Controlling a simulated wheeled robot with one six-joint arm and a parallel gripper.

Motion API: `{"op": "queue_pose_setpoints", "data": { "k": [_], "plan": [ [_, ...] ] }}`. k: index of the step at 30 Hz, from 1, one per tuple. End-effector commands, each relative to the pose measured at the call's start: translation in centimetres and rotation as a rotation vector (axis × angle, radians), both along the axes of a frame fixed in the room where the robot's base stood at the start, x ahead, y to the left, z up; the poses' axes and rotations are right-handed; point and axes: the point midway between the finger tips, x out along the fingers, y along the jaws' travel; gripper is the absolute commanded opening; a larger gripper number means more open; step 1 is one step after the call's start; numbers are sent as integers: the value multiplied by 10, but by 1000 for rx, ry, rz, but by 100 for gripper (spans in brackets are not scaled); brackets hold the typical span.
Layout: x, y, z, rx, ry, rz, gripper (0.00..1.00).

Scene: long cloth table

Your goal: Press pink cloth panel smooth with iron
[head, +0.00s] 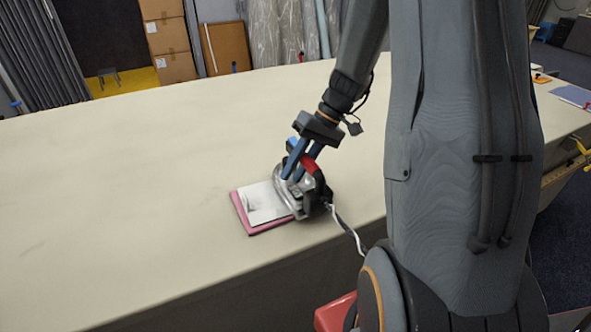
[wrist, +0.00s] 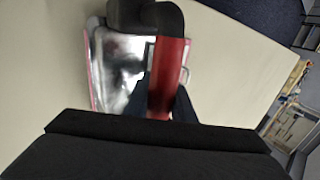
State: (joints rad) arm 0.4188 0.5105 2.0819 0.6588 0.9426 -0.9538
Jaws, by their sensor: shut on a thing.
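The pink cloth panel (head: 237,208) lies on the long table near its front edge. A white sheet (head: 265,204) covers most of it, so the pink shows as a border on the left and front. The iron (head: 317,194) has a silver body, a dark rear and a red handle, and sits over the right part of the panel. My gripper (head: 298,170) is shut on the iron's red handle from above. In the wrist view the handle (wrist: 168,78) is between the fingers, and a thin pink edge (wrist: 91,75) shows beside the silver body. The iron's underside is hidden.
A cord (head: 347,232) runs from the iron over the table's front edge, close to my body. The cream table (head: 130,160) is wide and clear to the left and behind. Small items (head: 572,96) lie at its far right end.

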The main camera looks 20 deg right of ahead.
Motion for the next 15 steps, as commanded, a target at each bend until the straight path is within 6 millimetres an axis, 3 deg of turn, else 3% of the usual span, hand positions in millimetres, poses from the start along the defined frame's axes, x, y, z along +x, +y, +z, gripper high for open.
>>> {"op": "queue_pose_setpoints", "data": {
  "k": [8, 15],
  "plan": [
    [-1, 1, 1, 1, 3, 1, 0],
    [-1, 0, 16, 1, 1, 1, 0]
  ]
}}
